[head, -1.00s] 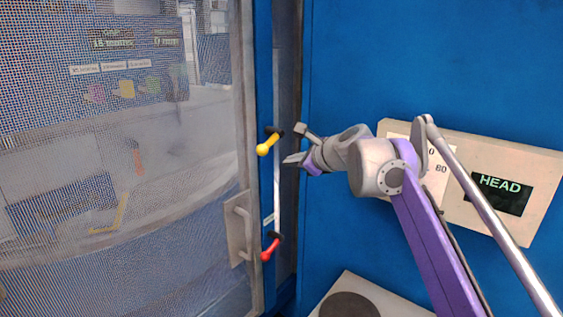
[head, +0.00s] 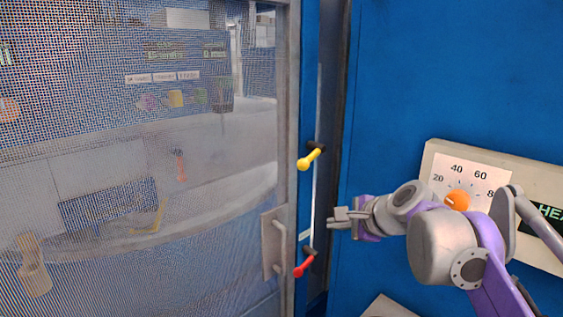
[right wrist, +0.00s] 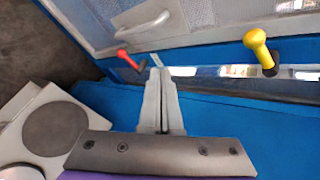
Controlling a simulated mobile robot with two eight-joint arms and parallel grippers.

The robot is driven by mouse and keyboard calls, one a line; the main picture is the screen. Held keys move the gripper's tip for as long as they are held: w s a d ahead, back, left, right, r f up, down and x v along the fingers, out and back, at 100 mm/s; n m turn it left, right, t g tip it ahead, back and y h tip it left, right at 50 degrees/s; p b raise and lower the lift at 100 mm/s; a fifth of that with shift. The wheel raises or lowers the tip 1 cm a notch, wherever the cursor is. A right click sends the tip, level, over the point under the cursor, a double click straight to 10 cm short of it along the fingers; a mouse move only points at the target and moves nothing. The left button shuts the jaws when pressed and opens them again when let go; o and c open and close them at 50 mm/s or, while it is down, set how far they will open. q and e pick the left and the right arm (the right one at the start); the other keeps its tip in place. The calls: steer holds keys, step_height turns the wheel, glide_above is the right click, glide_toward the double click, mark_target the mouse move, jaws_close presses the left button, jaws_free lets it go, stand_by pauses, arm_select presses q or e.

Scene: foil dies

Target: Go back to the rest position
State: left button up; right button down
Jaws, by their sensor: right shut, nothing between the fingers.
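My right gripper (head: 340,219) is shut and empty in the head view, in front of the blue panel, right of the door edge. In the right wrist view the right gripper (right wrist: 158,68) points toward the door frame with its fingers together. A yellow-knobbed lever (head: 309,158) sits on the blue post above and left of the gripper; it also shows in the right wrist view (right wrist: 258,45). A red-knobbed lever (head: 304,266) is below and left of the gripper, also seen in the right wrist view (right wrist: 127,58). The gripper appears apart from both levers. My left gripper is out of view.
A mesh door (head: 150,200) with a grey handle (head: 274,243) fills the left. A beige control box (head: 435,160) with an orange dial (head: 456,201) is behind my right arm. A pale box with a dark disc (right wrist: 55,130) lies lower left in the right wrist view.

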steer(key=s+f+n+g+h, duration=0.2)
steer(key=s+f+n, duration=0.7)
steer(key=s+f, duration=0.4)
steer(key=s+d+f+n+g+h, duration=0.1)
steer(key=s+f+n+g+h, duration=0.1)
steer(key=s+f+n, duration=0.7)
steer(key=s+f, duration=0.5)
steer(key=f, duration=0.4)
steer(key=shift+s+f, duration=0.3)
